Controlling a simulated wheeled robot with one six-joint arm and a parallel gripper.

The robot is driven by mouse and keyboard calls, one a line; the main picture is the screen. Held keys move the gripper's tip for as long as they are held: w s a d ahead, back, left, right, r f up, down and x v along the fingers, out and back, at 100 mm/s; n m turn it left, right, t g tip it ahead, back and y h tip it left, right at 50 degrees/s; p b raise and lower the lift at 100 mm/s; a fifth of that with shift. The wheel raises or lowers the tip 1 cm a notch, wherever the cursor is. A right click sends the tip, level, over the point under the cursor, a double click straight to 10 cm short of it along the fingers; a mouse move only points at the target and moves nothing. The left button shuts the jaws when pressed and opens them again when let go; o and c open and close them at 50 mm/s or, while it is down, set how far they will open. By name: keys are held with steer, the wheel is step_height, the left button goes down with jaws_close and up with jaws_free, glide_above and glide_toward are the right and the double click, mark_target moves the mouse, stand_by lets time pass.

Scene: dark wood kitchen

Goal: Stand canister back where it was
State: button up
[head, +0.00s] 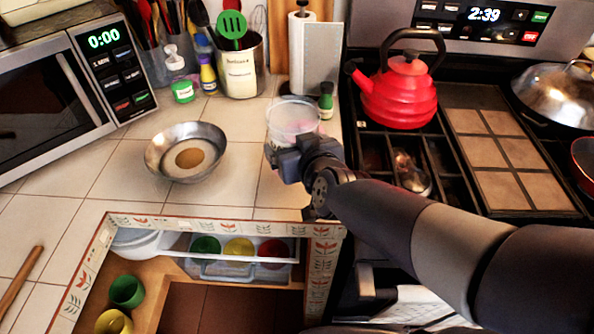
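The canister appears to be a clear, round, see-through tub (292,116) with a pale rim, near the right end of the tiled counter. My gripper (287,152) is at its near side, and the canister sits right between where the fingers reach. The fingertips and the canister's base are hidden behind the gripper body, so the contact with the counter cannot be seen. The canister looks upright or nearly so. A metal bowl (160,152) to its left holds a pale layer with a brown round patch in the middle.
Behind stand a utensil crock (240,72), a paper towel roll (301,50) and a small green-capped bottle (326,98). A red kettle (403,92) is on the stove to the right. The tiles between bowl and canister are clear.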

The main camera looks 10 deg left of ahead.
steer(key=shift+f+b, duration=1.15)
steer(key=shift+f, duration=1.2)
steer(key=shift+f, duration=0.15)
steer(key=o, duration=1.1)
steer(key=shift+o, duration=0.2)
steer(key=shift+s+r, duration=0.15)
steer(key=shift+r, duration=0.1)
steer(key=p+v, duration=0.6)
steer(key=v, duration=0.5)
steer(key=shift+s+d, duration=0.2)
steer(key=shift+s, duration=0.1)
